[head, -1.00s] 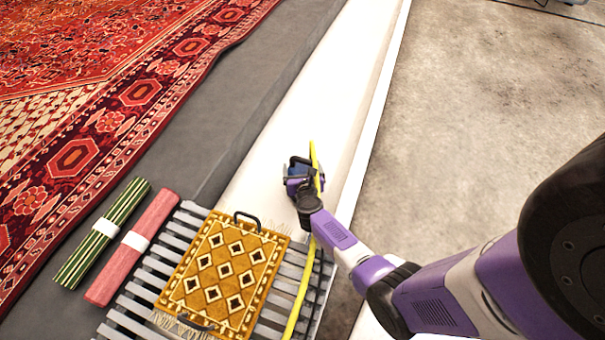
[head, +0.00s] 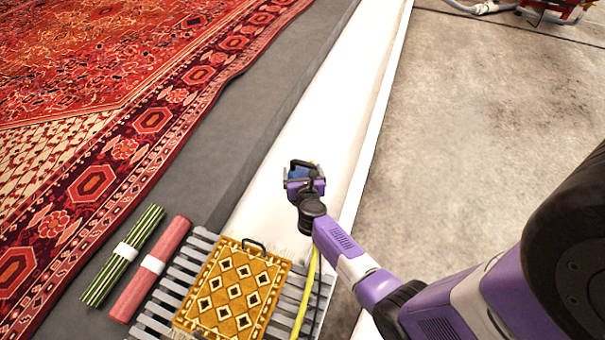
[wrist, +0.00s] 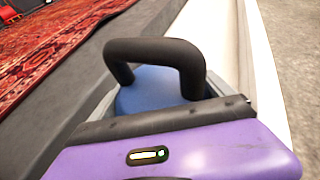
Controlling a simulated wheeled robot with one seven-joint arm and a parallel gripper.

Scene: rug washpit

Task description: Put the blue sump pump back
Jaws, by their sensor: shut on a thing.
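The blue sump pump (head: 298,172) has a black loop handle on top and is held in my gripper (head: 301,181), over the white sloped edge of the pit. In the wrist view the pump's blue top (wrist: 160,90) and black handle show just beyond my purple gripper (wrist: 165,110), which is shut on the pump. The fingertips and the pump's lower part are hidden. A yellow hose (head: 306,290) runs from near the pump down to the grating.
A slatted grey grating (head: 180,268) lies at the bottom with a gold patterned mat (head: 233,292) on it. Green striped (head: 123,255) and pink (head: 150,270) rolls lie to its left. A large red rug (head: 100,100) covers the pit floor. Concrete on the right is mostly clear; red equipment (head: 560,10) stands at the far top right.

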